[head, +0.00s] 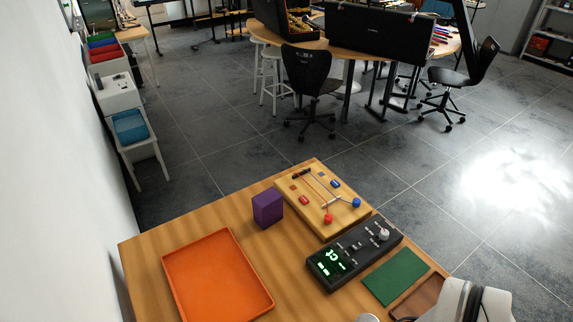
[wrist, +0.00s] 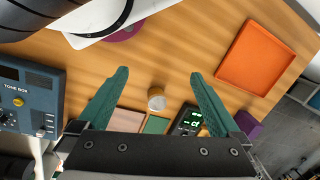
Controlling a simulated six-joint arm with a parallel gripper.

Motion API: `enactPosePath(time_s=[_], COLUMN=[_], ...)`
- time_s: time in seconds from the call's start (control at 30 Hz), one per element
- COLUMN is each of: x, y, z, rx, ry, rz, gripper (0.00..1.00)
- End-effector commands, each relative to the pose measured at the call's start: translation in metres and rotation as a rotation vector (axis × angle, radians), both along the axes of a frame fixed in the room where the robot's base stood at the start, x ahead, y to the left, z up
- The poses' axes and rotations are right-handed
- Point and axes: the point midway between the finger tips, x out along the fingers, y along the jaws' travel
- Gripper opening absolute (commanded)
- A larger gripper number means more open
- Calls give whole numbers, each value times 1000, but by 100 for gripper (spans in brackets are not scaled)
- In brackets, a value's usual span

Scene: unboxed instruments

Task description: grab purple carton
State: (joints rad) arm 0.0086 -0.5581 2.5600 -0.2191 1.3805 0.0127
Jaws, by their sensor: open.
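The purple carton (head: 267,208) stands upright on the wooden table, between the orange tray and the wooden board in the head view. In the wrist view the carton (wrist: 247,124) shows at the lower right, partly hidden behind my gripper's right finger. My gripper (wrist: 157,82) is open, with two green fingers spread wide and nothing held between them. It is above the table and well apart from the carton. In the head view the gripper's fingers are not visible; only part of my arm shows at the lower right.
An orange tray (head: 217,275) lies left of the carton. A wooden board with knobs (head: 322,199) and a black device with green digits (head: 354,252) are to its right. A green mat (head: 395,276) lies near the right edge. A blue tone box (wrist: 28,98) is at left.

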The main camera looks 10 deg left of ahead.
Motion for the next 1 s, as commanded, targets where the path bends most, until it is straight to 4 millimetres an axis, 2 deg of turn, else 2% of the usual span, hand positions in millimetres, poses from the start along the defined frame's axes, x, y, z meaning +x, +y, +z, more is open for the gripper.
enactPosePath(time_s=[0.17, 0.23, 0.27, 0.37, 0.4, 0.5, 0.6, 0.63, 0.7, 0.77, 1.0], x=[1, 16, 30, 113, 154, 249, 315, 328, 349, 358, 388], y=[1, 11, 20, 70, 91, 130, 149, 152, 155, 158, 193], z=[0, 3, 6, 15, 16, 3, -23, -31, -44, -52, -99], rx=[2, 43, 79, 279, 367, 551, 666, 688, 720, 734, 735], ry=[-1, -1, -3, 13, 37, 124, 215, 237, 274, 289, 296], rz=[-2, -53, -103, -418, -584, -1009, -1362, -1442, -1573, -1630, -1645], gripper=[100, 100, 100, 100, 100, 100, 100, 100, 100, 100, 100])
